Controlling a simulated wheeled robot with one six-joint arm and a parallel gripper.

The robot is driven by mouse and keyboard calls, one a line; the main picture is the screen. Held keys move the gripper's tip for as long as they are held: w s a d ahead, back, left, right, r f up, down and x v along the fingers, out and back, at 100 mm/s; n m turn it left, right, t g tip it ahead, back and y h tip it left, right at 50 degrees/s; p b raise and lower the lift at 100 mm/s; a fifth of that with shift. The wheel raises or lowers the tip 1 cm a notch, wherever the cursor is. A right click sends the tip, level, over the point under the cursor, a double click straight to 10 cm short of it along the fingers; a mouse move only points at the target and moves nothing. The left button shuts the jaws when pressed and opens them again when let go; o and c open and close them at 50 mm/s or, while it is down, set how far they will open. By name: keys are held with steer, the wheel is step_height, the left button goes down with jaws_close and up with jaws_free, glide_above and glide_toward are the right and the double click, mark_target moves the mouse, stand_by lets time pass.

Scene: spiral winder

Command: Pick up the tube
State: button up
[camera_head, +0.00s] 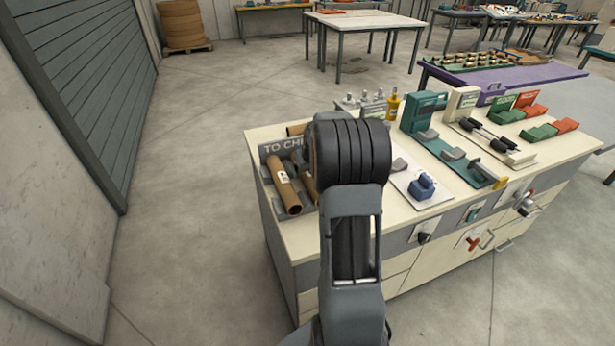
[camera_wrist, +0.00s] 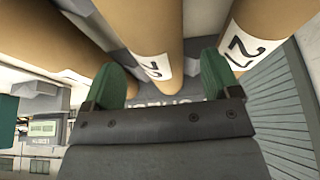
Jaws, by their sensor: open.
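Brown cardboard tubes lie on a grey rack marked "TO CH…" (camera_head: 276,149) at the left end of the workbench. One tube (camera_head: 285,187) with a white label lies at the front left, and another (camera_head: 309,183) lies beside it, partly hidden by my arm. In the wrist view my gripper (camera_wrist: 164,82) is open, with green fingertips apart and nothing held. A labelled tube (camera_wrist: 146,25) shows between and beyond the fingertips. A second tube (camera_wrist: 262,28), labelled "2", is at the right, and a third (camera_wrist: 50,38) at the left. In the head view my arm hides the gripper.
A grey shutter (camera_head: 90,80) stands at the left. The floor between is clear.

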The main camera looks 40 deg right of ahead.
mark_target(307, 173)
steer(key=shift+x, duration=1.75)
steer(key=shift+c, duration=0.2)
steer(key=c, duration=1)
steer(key=shift+r, duration=0.1)
